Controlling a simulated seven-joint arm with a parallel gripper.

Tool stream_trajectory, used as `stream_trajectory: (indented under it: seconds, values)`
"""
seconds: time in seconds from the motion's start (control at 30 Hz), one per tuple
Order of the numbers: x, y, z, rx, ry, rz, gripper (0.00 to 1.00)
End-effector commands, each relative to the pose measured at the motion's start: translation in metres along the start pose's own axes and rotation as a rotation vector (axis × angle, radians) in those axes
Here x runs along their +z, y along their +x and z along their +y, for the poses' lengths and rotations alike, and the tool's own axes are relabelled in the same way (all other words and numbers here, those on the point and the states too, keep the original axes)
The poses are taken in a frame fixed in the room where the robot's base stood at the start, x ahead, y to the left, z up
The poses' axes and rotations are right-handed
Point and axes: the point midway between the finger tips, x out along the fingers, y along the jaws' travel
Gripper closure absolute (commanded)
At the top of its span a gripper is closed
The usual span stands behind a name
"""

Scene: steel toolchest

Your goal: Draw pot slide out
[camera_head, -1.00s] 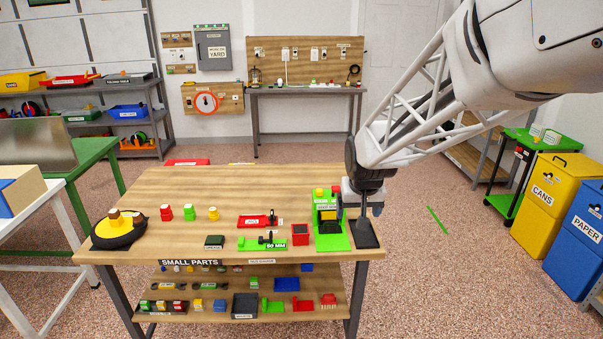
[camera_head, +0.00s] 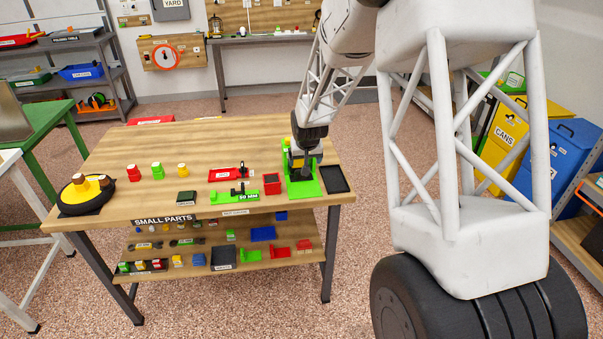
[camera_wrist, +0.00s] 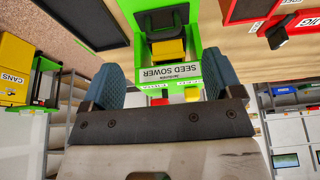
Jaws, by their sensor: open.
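The seed sower, a green stand with a dark upper part, is at the right end of the wooden table; its green base (camera_head: 300,187) shows in the head view. In the wrist view its green frame (camera_wrist: 143,65) and white "SEED SOWER" label (camera_wrist: 170,75) appear upside down. A yellow block (camera_wrist: 168,50) sits in its dark opening, beside the label. I cannot tell which part is the pot slide. My gripper (camera_head: 305,158) is over the sower, hiding much of it. In the wrist view my gripper (camera_wrist: 163,82) is open, its blue-grey fingers spread either side of the label, with nothing held.
A black tray (camera_head: 335,179) lies right of the sower. A red box (camera_head: 271,184), a green 50 mm gauge (camera_head: 240,196) and a red tool piece (camera_head: 227,174) lie to its left. Red, green and yellow pieces stand farther left. The table's front edge is close to the sower.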

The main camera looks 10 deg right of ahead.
Motion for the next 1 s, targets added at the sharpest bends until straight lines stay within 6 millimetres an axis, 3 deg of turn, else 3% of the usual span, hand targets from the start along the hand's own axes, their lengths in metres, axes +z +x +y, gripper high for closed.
stream_trajectory:
  seconds: [0.2,0.73,1.0]
  values:
    - [-0.009,0.027,-0.003,-0.002,-0.001,0.006,0.15]
    - [-0.01,0.031,-0.003,-0.002,-0.001,0.008,0.15]
    - [-0.01,0.043,-0.003,-0.002,-0.001,0.007,0.15]
